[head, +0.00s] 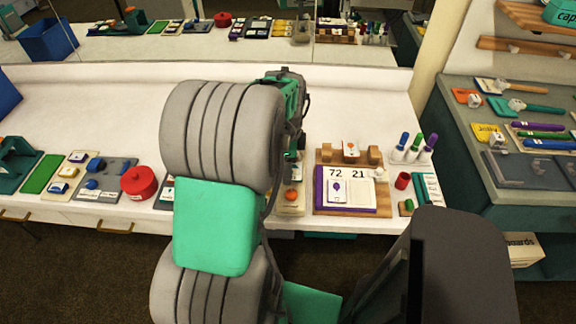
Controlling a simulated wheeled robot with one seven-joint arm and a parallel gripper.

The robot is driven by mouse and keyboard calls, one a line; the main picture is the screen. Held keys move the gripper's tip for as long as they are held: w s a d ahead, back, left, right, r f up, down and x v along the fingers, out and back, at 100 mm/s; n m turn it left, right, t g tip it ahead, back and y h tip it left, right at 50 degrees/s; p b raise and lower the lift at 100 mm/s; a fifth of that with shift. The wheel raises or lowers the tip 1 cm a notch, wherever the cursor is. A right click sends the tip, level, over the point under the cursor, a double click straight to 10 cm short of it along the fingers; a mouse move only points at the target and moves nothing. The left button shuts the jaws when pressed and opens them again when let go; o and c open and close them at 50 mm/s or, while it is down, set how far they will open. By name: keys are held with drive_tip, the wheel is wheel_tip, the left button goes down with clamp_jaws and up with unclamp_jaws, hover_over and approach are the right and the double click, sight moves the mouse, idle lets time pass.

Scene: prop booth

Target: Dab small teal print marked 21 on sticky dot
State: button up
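Under the 72 is a white card with a small dark picture; the area under the 21 looks pale and blank. I cannot make out a small teal print marked 21. An orange round spot (291,196) lies on a pale board just left of the purple one; I cannot tell whether it is the sticky dot. My arm crosses the middle of the view and hides part of the counter. My gripper (291,155) is over the counter, mostly hidden, its fingers unclear.
Wooden blocks (373,155) stand behind the purple-bordered board. Upright markers (416,147) and teal strips (433,188) are to its right. A red pot (138,182) and several small boards are left of my arm. A mirror runs along the back. The counter's back strip is clear.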

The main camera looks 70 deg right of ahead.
drive_tip(key=shift+r+p, duration=1.5)
drive_tip(key=shift+r, duration=1)
